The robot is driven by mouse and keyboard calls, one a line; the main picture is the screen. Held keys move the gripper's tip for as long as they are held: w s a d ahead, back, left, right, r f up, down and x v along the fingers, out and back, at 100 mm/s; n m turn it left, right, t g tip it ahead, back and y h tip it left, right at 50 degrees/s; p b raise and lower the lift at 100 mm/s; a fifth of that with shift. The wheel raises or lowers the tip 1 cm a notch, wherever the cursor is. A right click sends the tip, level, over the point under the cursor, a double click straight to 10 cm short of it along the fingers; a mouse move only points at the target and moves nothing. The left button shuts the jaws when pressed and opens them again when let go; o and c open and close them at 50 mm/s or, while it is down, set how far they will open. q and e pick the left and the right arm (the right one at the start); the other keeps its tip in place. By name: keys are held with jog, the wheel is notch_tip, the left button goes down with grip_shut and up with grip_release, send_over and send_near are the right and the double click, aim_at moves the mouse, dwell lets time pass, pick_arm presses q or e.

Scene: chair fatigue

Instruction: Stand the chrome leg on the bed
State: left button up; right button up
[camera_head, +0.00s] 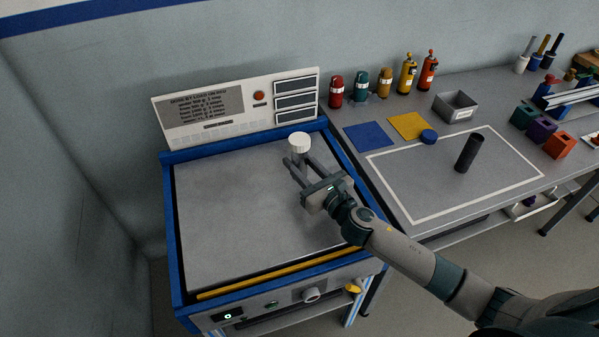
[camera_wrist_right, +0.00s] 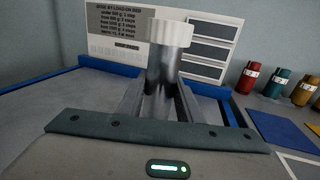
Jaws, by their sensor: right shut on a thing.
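The chrome leg (camera_wrist_right: 160,84) is a shiny grey cylinder with a ribbed white cap (camera_wrist_right: 170,32) on top. My right gripper (camera_head: 299,165) is shut on it, one finger on each side. In the head view the white cap (camera_head: 299,142) shows above the fingers, and the leg looks upright. The leg is over the far right part of the bed (camera_head: 235,220), a grey plate in a blue frame. The leg's lower end is hidden by the gripper, so I cannot tell whether it touches the bed. My left gripper is not in view.
A sign panel (camera_head: 205,108) with a red button stands behind the bed. On the right table (camera_head: 400,185) are a dark cylinder (camera_head: 468,153), blue and yellow mats, a grey bin (camera_head: 455,106) and several coloured bottles. The bed's left and middle are clear.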

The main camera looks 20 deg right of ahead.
notch_tip(320, 180, down, 3)
jog(key=shift+f+b, duration=0.1)
jog(key=shift+b, duration=0.25)
jog(key=shift+f, duration=0.4)
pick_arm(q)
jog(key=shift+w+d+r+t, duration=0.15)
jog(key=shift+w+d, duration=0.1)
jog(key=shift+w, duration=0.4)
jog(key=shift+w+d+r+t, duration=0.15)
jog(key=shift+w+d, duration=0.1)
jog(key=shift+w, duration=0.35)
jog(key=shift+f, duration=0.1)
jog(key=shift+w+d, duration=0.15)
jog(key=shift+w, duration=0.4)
pick_arm(e)
jog(key=o, duration=1.2)
jog(key=shift+f, duration=0.1)
